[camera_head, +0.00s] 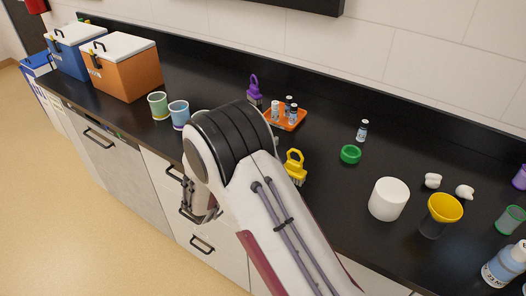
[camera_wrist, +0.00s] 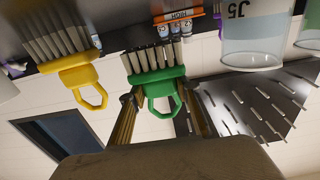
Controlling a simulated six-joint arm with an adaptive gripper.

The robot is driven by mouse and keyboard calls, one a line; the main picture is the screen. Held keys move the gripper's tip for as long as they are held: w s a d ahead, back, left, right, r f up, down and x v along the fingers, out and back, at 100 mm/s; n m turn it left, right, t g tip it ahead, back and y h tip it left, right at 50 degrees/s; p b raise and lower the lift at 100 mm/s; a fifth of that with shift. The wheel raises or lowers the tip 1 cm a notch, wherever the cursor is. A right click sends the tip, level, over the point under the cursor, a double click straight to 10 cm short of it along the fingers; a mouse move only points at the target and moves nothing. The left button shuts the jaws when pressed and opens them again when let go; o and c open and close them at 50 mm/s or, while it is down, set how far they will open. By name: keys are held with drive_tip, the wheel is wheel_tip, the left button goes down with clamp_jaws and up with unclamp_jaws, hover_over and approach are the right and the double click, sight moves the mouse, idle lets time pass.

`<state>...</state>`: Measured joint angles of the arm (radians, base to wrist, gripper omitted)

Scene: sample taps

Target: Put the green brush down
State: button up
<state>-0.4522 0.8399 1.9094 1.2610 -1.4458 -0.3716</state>
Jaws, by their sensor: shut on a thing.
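The green brush (camera_wrist: 162,82) is in the wrist view, its looped handle between the two fingers of my gripper (camera_wrist: 160,104). My gripper is shut on it. Its pale bristles point to the top of the picture, toward the dark counter; I cannot tell whether they touch it. The yellow brush (camera_wrist: 80,76) is beside it on the left, apart from it. In the head view the yellow brush (camera_head: 297,168) stands near the counter's front edge, right of my arm.
The black counter (camera_head: 325,190) holds an orange tray (camera_head: 294,126) with several vials, a purple brush (camera_head: 254,92), a green bowl (camera_head: 350,154) and a white cylinder (camera_head: 388,200). Two cups, one green (camera_head: 158,106) and one blue (camera_head: 179,116), stand left of my arm. Free counter lies around the green bowl.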

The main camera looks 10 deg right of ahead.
drive_tip(key=shift+f, duration=1.85)
drive_tip(key=shift+f, duration=0.1)
drive_tip(key=o, duration=1.1)
drive_tip(key=shift+o, duration=0.2)
drive_tip(key=shift+f, duration=0.15)
drive_tip(key=shift+r+v, duration=0.1)
drive_tip(key=shift+v, duration=1.85)
drive_tip(key=shift+r+v, duration=0.15)
drive_tip(key=shift+v, duration=1.8)
drive_tip(key=c, duration=0.7)
